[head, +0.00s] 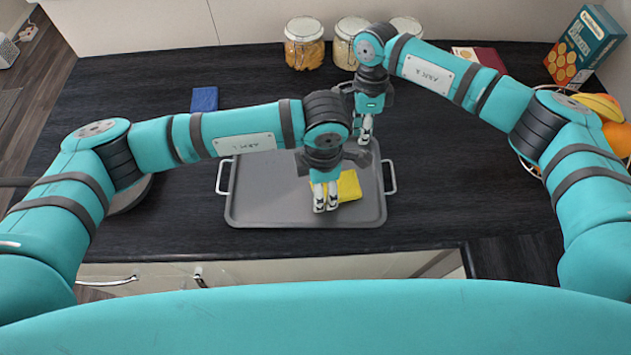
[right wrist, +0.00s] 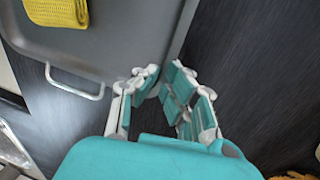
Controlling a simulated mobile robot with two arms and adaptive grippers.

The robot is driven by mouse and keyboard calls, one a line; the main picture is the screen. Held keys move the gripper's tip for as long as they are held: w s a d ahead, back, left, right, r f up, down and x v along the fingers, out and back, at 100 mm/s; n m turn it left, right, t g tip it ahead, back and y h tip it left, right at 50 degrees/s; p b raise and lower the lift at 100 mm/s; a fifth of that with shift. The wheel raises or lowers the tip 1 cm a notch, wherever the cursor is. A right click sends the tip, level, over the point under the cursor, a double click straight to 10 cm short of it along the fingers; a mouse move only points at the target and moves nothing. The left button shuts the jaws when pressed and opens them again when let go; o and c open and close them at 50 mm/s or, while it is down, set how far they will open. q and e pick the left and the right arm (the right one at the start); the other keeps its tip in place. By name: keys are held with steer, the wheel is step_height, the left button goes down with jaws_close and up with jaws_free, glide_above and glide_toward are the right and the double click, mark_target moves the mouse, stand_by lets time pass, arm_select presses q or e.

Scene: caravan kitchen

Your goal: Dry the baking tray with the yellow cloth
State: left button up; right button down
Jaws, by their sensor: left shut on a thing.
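The grey baking tray (head: 262,192) lies flat on the dark counter, with a light handle at each short end. The yellow cloth (head: 349,187) is on the tray, right of its middle. My left gripper (head: 325,198) points down and is shut on the cloth, hiding part of it. My right gripper (head: 366,130) is at the tray's back edge near its right corner. In the right wrist view its fingers (right wrist: 163,82) are apart, on either side of the tray's corner. I cannot tell whether they touch the rim.
Several glass jars (head: 304,45) stand at the back wall. A blue folded item (head: 204,99) lies behind the tray to the left. A teal box (head: 584,48) and a fruit basket (head: 607,120) are at the right. A round dark pan (head: 132,196) is partly hidden by my left arm.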

mark_target(292, 164)
arm_select(q)
steer(key=shift+w+d+f, duration=0.1)
steer(key=shift+w+d, duration=0.05)
steer(key=shift+w, duration=1.05)
steer(key=shift+w+d, duration=0.1)
steer(key=shift+w, duration=1.1)
steer(key=shift+w+a+f, duration=0.1)
steer(key=shift+w+a, duration=0.4)
steer(key=shift+a, duration=0.55)
steer(key=shift+w+a, duration=0.45)
steer(key=shift+a, duration=0.55)
steer(key=shift+w+a+f, duration=0.1)
steer(key=shift+w+a, duration=0.4)
steer(key=shift+a, duration=0.55)
steer(key=shift+s+a+r, duration=0.1)
steer(key=shift+s+a, duration=0.25)
steer(key=shift+a, duration=0.75)
steer(key=shift+s+a+r, duration=0.1)
steer(key=shift+s+a, duration=0.2)
steer(key=shift+a, duration=0.75)
steer(key=shift+s+a, duration=0.35)
steer(key=shift+a, duration=0.75)
